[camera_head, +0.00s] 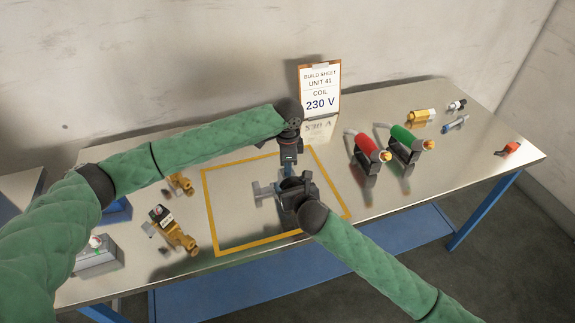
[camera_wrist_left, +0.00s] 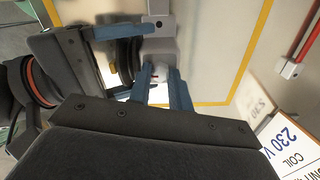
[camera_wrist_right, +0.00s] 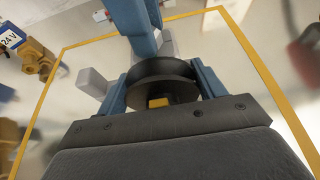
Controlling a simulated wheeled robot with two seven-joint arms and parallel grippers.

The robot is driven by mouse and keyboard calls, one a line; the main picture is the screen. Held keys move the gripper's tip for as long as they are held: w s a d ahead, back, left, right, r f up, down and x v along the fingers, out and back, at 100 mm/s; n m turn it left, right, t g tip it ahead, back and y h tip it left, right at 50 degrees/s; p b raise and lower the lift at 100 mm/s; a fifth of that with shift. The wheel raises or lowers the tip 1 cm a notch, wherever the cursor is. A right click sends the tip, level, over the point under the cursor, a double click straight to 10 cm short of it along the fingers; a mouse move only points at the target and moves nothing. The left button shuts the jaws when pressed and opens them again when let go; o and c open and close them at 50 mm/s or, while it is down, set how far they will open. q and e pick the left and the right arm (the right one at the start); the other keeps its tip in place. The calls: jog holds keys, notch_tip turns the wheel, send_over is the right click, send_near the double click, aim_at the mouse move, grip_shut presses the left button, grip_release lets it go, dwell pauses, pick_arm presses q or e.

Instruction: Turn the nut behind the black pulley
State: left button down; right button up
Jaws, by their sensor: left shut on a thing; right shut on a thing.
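The black pulley (camera_wrist_right: 160,72) sits on a grey fixture (camera_head: 263,190) inside the yellow outline. My right gripper (camera_head: 291,186) is shut on the pulley, with its blue fingers on either side of the rim in the right wrist view (camera_wrist_right: 162,90). A small yellow square shows at the pulley's hub. My left gripper (camera_head: 288,160) comes down from above, behind the pulley. In the left wrist view its blue fingers (camera_wrist_left: 161,92) are shut around a small pale part beside the pulley, where the nut is; the nut is mostly hidden.
A build sheet (camera_head: 319,88) reading "230 V" stands at the back. Red (camera_head: 367,147) and green (camera_head: 405,138) handled tools stand to the right. Brass valve-like parts (camera_head: 176,232) lie to the left. My two grippers are very close together. The table's right part has free room.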

pick_arm(q)
jog(key=shift+w+a, duration=0.1)
jog(key=c, duration=1.6)
grip_release()
jog(key=shift+o, duration=0.2)
notch_tip(320, 180, up, 12)
pick_arm(e)
jog(key=o, duration=1.6)
jog(key=shift+c, duration=0.2)
